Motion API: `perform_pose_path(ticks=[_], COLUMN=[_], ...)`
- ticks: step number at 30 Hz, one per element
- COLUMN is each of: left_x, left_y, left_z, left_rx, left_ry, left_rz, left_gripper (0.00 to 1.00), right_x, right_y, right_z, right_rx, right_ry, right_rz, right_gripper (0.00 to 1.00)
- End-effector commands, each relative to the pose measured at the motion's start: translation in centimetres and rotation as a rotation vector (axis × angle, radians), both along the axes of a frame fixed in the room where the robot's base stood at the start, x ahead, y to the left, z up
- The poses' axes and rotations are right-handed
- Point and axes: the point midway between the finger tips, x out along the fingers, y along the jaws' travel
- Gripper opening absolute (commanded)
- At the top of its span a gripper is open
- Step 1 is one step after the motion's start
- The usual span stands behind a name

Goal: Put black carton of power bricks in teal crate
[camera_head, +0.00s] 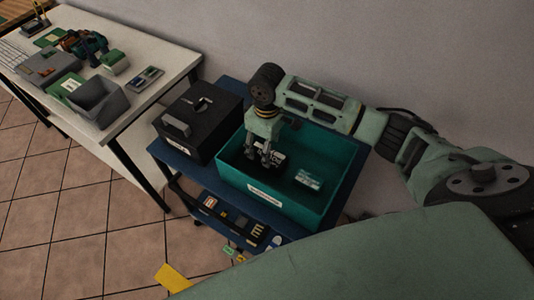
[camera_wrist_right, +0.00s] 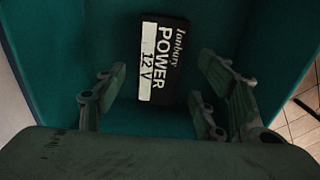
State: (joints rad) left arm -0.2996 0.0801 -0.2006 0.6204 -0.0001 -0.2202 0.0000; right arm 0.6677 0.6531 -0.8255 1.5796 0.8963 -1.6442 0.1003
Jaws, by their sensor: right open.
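The teal crate (camera_head: 331,212) stands on a blue cart, with a white label on its front wall. The black carton of power bricks (camera_head: 271,151) is inside the crate, partly hidden by my right gripper (camera_head: 262,158) in the head view. In the right wrist view the carton (camera_wrist_right: 163,60) shows its "POWER 12V" label and lies beyond the fingertips. The right gripper (camera_wrist_right: 160,105) is open, reaching down into the crate, with a finger on either side and gaps to the carton. My left gripper is not in view.
A small pale-labelled box (camera_head: 308,179) lies in the crate to the right. A black lidded case (camera_head: 199,122) sits left of the crate on the blue cart (camera_head: 232,92). A lower shelf holds a dark tray (camera_head: 229,221). A white table (camera_head: 160,62) with bins and electronics stands at left.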

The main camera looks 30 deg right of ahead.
Motion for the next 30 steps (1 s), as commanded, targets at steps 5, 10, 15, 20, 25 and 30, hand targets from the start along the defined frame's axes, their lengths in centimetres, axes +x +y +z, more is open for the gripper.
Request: perform_pose_path(ticks=[5, 10, 15, 20, 25, 30], left_x=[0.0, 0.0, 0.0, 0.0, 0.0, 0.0], left_y=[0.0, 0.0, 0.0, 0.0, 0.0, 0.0], left_z=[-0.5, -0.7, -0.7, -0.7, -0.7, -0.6], left_rx=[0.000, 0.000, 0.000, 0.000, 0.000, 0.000], left_ry=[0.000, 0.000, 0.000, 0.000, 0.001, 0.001], left_rz=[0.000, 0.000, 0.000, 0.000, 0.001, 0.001], left_gripper=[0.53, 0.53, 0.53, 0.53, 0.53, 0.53], right_x=[0.1, 0.0, 0.0, 0.0, 0.0, 0.0], right_y=[0.0, 0.0, 0.0, 0.0, 0.0, 0.0], right_z=[3.8, 6.1, 7.0, 7.0, 7.0, 7.1], right_rx=[0.000, 0.000, -0.001, -0.001, -0.001, -0.001], right_ry=[-0.004, -0.001, 0.000, 0.000, 0.000, 0.001], right_rz=[0.001, 0.001, 0.000, 0.000, 0.000, 0.000], right_gripper=[0.64, 0.64, 0.64, 0.64, 0.64, 0.64])
